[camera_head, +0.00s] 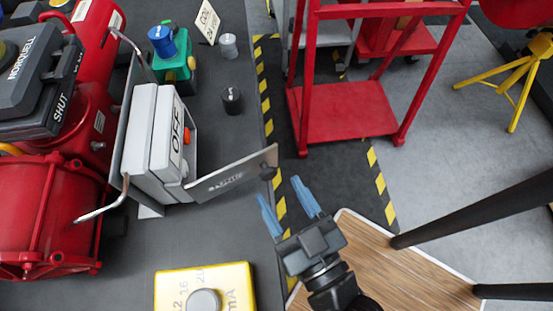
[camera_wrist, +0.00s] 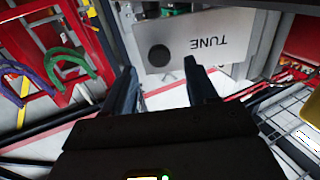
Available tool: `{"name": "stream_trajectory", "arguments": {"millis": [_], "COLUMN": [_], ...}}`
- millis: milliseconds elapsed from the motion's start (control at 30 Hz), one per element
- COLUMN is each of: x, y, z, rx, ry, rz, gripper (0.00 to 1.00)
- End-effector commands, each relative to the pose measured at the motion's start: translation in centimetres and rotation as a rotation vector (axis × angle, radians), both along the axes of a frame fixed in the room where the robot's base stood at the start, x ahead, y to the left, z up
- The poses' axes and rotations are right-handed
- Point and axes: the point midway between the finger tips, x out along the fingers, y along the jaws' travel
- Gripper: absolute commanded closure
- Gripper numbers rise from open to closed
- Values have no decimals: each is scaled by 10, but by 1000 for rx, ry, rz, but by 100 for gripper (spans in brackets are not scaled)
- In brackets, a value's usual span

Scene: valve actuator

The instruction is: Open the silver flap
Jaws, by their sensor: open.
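The silver flap (camera_head: 228,174) is a flat grey plate with lettering. In the head view it stands out to the right from the lower edge of a white box (camera_head: 152,135) marked OFF. A dark round knob (camera_head: 267,173) sits near the flap's free end. My gripper (camera_head: 281,189) is open and empty, just below and right of that knob. In the wrist view the flap (camera_wrist: 218,38) reads TUNE upside down, and its dark knob (camera_wrist: 159,56) shows between and beyond my open fingers (camera_wrist: 160,66). The fingers appear apart from the knob.
Red machinery (camera_head: 50,215) stands left of the white box. A yellow block with a grey dial (camera_head: 238,278) lies below the flap. A green and blue part (camera_head: 172,62) and a black knob (camera_head: 231,98) stand above. A red cart (camera_head: 345,110) is at the upper right.

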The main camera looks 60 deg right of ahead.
Motion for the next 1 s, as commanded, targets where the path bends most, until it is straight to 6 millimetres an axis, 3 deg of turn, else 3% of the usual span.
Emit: {"name": "stream_trajectory", "arguments": {"millis": [300, 633, 1000], "x": [-38, -42, -37], "y": [21, 24, 16], "z": [-2, 0, 0], "rx": [1, 0, 36], "ry": [2, 1, -4], "rz": [1, 1, 70], "gripper": [43, 43, 77]}}
